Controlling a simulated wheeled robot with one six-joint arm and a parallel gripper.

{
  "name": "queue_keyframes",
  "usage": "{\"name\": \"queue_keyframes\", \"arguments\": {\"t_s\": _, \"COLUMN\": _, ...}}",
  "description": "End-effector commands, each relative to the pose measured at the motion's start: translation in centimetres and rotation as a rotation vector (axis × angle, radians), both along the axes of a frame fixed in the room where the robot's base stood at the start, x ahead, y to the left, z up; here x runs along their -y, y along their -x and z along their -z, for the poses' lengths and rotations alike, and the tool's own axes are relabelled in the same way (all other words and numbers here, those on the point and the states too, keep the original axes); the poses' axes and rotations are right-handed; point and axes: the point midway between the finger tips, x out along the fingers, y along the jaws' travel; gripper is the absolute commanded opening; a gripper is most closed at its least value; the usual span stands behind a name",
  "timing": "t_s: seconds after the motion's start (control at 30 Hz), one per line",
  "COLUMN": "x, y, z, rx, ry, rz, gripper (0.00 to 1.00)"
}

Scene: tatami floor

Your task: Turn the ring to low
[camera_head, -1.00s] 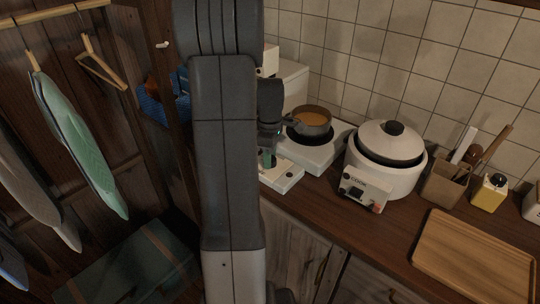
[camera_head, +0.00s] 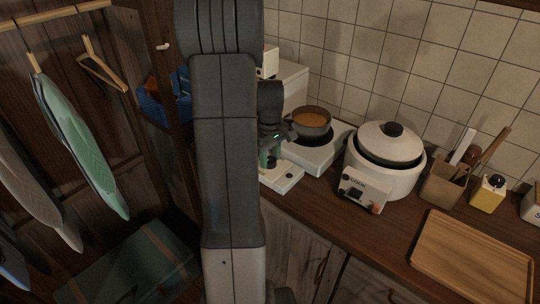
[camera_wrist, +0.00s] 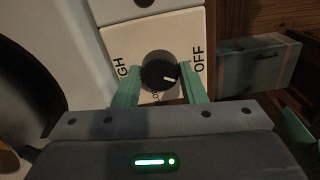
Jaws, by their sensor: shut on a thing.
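In the wrist view a dark round knob (camera_wrist: 159,72) sits on a white panel (camera_wrist: 180,30) of the stove. Its white pointer line points right, towards the OFF side. OFF is printed on the right; the letters GH show on the left. A partly hidden letter sits below the knob. My gripper (camera_wrist: 160,80) has its green fingers on both sides of the knob and is shut on it. In the head view the white stove (camera_head: 322,154) carries a pot (camera_head: 312,123) of orange-brown contents. My arm hides part of the stove.
A white rice cooker (camera_head: 384,178) stands right of the stove. Further right are a utensil holder (camera_head: 443,187), a yellow jar (camera_head: 487,194) and a wooden tray (camera_head: 472,262). A tiled wall rises behind the counter. Clothes hang at the left.

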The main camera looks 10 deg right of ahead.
Motion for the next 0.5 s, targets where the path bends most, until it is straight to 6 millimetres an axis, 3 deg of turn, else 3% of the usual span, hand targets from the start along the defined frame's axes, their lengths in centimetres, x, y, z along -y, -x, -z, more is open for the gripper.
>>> {"name": "queue_keyframes", "arguments": {"t_s": 0.5, "x": 0.03, "y": -0.04, "z": -0.09, "rx": 0.002, "ry": 0.002, "rz": 0.49, "gripper": 0.15}}
